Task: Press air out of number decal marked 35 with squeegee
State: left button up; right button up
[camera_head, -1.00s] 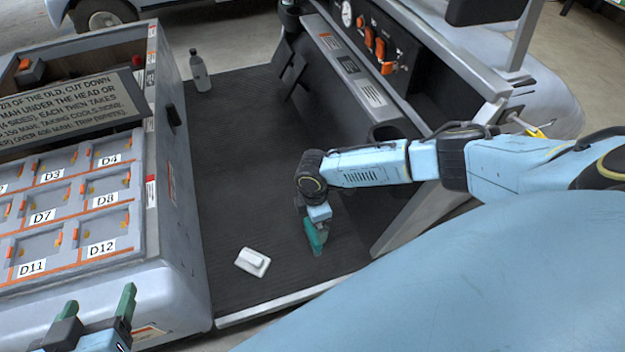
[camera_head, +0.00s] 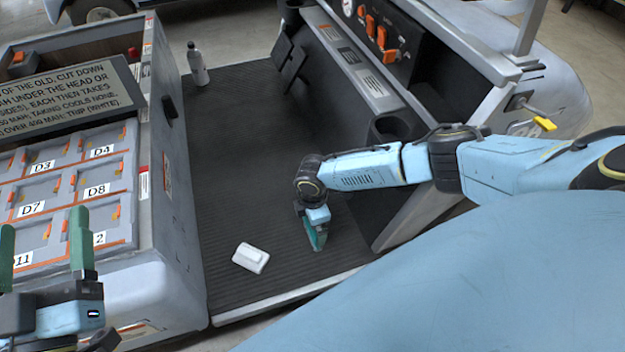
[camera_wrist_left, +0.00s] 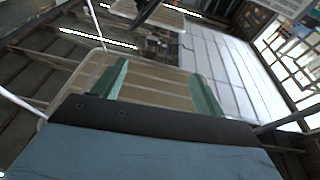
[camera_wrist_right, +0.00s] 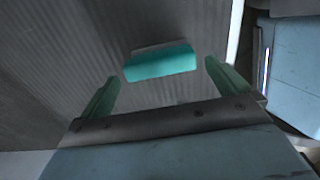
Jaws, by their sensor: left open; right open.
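My right gripper (camera_head: 317,243) is open and points down over the dark ribbed cart floor. In the right wrist view a teal block with a pale grey edge (camera_wrist_right: 160,64) lies on that floor beyond and between the open fingers; it may be the squeegee, and the fingers do not grip it. My left gripper (camera_head: 42,222) is open and empty, in front of the labelled compartment panel at lower left. In the left wrist view its fingers (camera_wrist_left: 160,82) have nothing between them. I see no decal marked 35.
A white block (camera_head: 251,258) lies on the cart floor (camera_head: 235,150), left of my right gripper. A bottle (camera_head: 198,65) stands at the floor's far end. The compartment panel (camera_head: 60,190) borders the left, the dashboard (camera_head: 360,60) the right.

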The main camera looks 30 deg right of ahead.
notch_tip(320, 180, down, 2)
jog(key=shift+f+b, duration=0.1)
jog(key=shift+b, duration=0.55)
jog(key=shift+f+b, duration=0.45)
jog(key=shift+f, duration=0.2)
pick_arm(q)
jog(key=s+r+t, duration=0.1)
jog(key=r+t+h, duration=0.1)
jog(key=r+t, duration=0.1)
jog(key=s+r+t, duration=0.1)
jog(key=shift+s+a+r+t, duration=0.1)
jog(key=shift+s+r+t, duration=0.2)
pick_arm(e)
jog(key=shift+w, duration=0.1)
jog(key=c, duration=0.8)
jog(key=shift+r, duration=0.15)
